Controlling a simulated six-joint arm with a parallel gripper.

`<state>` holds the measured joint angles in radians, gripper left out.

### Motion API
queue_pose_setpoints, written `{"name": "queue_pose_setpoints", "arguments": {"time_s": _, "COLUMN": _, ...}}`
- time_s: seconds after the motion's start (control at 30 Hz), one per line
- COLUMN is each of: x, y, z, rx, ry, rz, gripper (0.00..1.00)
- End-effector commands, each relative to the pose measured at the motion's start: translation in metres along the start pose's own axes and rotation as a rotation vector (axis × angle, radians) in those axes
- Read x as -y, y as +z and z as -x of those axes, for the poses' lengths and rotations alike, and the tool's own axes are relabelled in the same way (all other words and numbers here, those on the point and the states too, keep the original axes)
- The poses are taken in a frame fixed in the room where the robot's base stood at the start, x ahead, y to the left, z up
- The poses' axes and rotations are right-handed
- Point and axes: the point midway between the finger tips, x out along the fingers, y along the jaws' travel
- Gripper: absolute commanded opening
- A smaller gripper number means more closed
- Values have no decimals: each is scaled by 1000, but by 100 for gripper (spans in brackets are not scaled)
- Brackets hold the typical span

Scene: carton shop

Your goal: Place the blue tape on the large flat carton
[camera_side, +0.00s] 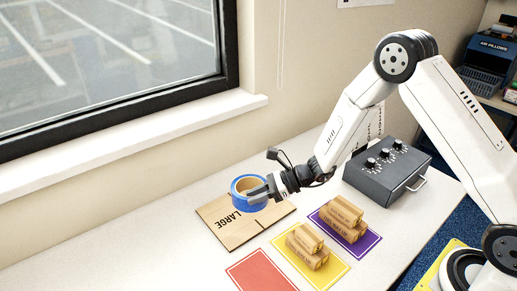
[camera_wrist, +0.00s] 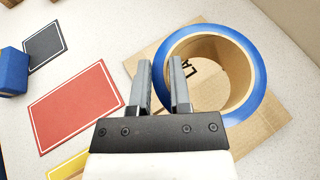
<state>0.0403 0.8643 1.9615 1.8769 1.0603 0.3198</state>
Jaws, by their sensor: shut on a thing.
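The blue tape (camera_side: 238,197) is a blue roll with a brown core, lying level above or on the large flat carton (camera_side: 218,225), a brown sheet marked LARGE. My gripper (camera_side: 262,192) is shut on the roll's wall. In the wrist view, one finger of my gripper (camera_wrist: 160,80) is outside the ring and the other inside it. There the tape (camera_wrist: 258,68) hides much of the carton (camera_wrist: 262,122). I cannot tell whether the tape touches the carton.
A red mat (camera_side: 262,272) is empty. Small cartons (camera_side: 309,247) are stacked on the yellow mat (camera_side: 284,265), others (camera_side: 343,219) on the purple mat (camera_side: 369,247). A grey control box (camera_side: 385,172) stands behind. The wrist view shows a black mat (camera_wrist: 44,45) and a blue object (camera_wrist: 12,72).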

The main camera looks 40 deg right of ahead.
Motion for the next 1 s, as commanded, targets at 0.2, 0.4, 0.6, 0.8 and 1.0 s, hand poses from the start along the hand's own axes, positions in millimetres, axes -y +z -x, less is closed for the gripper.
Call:
{"name": "queue_pose_setpoints", "arguments": {"time_s": 0.2, "x": 9, "y": -10, "z": -12, "rx": 1, "ry": 1, "rz": 1, "gripper": 0}}
{"name": "queue_pose_setpoints", "arguments": {"time_s": 0.4, "x": 10, "y": -10, "z": -14, "rx": 1, "ry": 0, "rz": 2, "gripper": 0}}
{"name": "queue_pose_setpoints", "arguments": {"time_s": 0.6, "x": 13, "y": -15, "z": -18, "rx": 1, "ry": 1, "rz": 0, "gripper": 0}}
{"name": "queue_pose_setpoints", "arguments": {"time_s": 0.8, "x": 14, "y": -32, "z": -26, "rx": 0, "ry": 1, "rz": -1, "gripper": 0}}
{"name": "queue_pose_setpoints", "arguments": {"time_s": 1.0, "x": 14, "y": -43, "z": -30, "rx": 1, "ry": 0, "rz": 0, "gripper": 0}}
